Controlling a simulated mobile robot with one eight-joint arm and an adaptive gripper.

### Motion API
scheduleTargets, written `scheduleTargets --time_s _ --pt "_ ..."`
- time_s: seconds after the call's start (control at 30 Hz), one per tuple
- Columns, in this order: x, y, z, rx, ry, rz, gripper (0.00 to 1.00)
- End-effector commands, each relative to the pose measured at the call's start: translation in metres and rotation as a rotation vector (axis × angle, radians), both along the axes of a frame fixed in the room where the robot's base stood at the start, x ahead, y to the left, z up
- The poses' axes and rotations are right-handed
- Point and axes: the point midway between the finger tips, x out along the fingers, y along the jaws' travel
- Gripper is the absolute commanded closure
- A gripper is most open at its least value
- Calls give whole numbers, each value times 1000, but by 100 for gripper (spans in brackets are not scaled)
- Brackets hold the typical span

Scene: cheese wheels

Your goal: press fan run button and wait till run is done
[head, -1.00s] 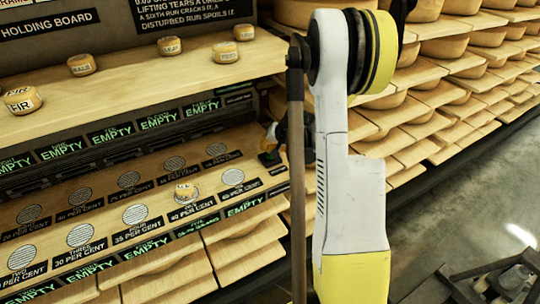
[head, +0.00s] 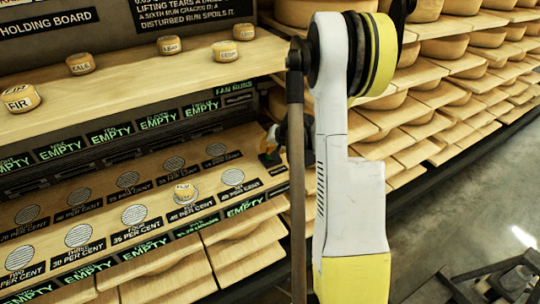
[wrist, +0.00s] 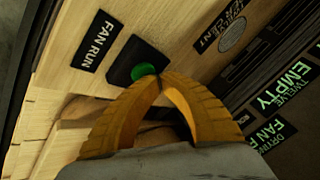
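The fan run button is a green round button (wrist: 144,71) on a black box (wrist: 122,62), beside a "FAN RUN" label (wrist: 95,40) in the wrist view. My gripper (wrist: 161,82) has orange fingers whose tips meet, with nothing seen between them. The tips overlap the button's lower right edge in the picture; I cannot tell whether they touch it. In the head view my gripper is mostly hidden behind my arm, by the black box (head: 269,159) at the shelf's right end.
The lower shelf (head: 107,190) has several grey round vents, and "EMPTY" displays (head: 159,121) run along it. Several small cheese wheels (head: 225,51) stand on the upper board (head: 125,80). Racks of large cheese wheels (head: 445,47) stand at right. Open floor (head: 505,200) lies at far right.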

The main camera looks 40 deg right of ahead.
Motion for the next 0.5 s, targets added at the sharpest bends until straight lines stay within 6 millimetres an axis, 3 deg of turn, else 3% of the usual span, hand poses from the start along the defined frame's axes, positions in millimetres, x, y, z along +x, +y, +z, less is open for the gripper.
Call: scheduleTargets --time_s 0.5 --pt "0 0 11 0 0 0 100"
